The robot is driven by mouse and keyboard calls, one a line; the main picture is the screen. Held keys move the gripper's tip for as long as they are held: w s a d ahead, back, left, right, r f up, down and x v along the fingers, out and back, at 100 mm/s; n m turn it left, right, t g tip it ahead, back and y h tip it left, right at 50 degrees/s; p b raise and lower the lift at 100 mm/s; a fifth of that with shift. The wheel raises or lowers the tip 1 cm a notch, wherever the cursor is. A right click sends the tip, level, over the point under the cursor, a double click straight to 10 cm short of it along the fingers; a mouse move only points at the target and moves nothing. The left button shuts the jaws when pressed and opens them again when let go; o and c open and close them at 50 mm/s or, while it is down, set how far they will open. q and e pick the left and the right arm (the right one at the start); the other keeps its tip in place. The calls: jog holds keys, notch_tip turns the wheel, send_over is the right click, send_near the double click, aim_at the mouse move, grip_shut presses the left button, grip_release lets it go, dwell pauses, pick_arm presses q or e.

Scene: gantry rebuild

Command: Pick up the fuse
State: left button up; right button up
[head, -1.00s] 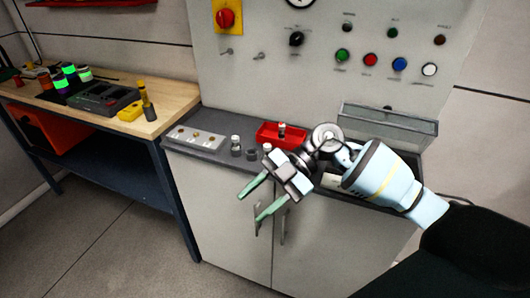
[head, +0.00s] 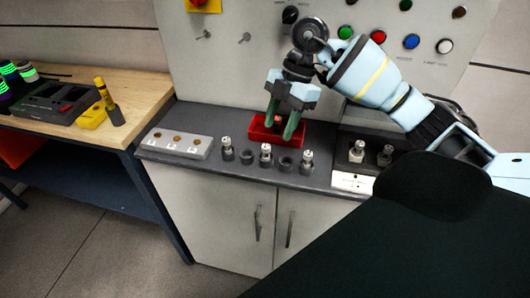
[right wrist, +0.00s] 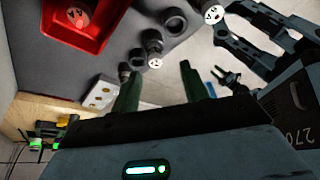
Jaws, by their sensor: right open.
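Several fuses with pale caps stand in a row on the grey bench top: a left one (head: 226,145), a middle one (head: 266,152) and a right one (head: 307,160). Another fuse is in the red tray (right wrist: 101,43); its numbered face (right wrist: 78,15) shows in the right wrist view. My right gripper (head: 282,124) is open over the red tray in the head view, green fingers pointing down, apparently with nothing between them. In the right wrist view its fingers (right wrist: 160,88) are apart and empty. My left gripper seems to show small at that view's right; its jaws are unclear.
Empty dark sockets (head: 246,157) stand between the row's fuses. A grey block (head: 178,144) with several contacts lies at left. Two more fuses (head: 356,150) stand right, behind a white label. The control panel (head: 240,70) rises behind; a wooden table (head: 150,90) stands left.

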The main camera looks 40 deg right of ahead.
aim_at(267, 145)
jog(key=shift+w+a+x, duration=0.1)
jog(key=shift+w+x, duration=0.05)
jog(key=shift+x, duration=0.9)
jog(key=shift+w+a+x, duration=0.1)
jog(key=shift+w+x, duration=0.05)
jog(key=shift+x, duration=0.9)
jog(key=shift+w+a+x, duration=0.1)
jog(key=shift+w+x, duration=0.05)
jog(key=shift+x, duration=0.9)
grip_shut()
jog(key=shift+r, duration=0.1)
jog(key=shift+r, duration=0.45)
jog(key=r, duration=0.2)
jog(key=shift+s+a+r, duration=0.1)
jog(key=shift+s+r, duration=0.2)
jog(key=shift+s, duration=0.05)
jog(key=s+a, duration=0.3)
jog(key=s, duration=0.3)
jog(key=s+a+r, duration=0.1)
jog(key=s+a, duration=0.2)
jog(key=s, duration=0.4)
jog(key=shift+s+a+r, duration=0.2)
jog(key=shift+s+a, duration=0.15)
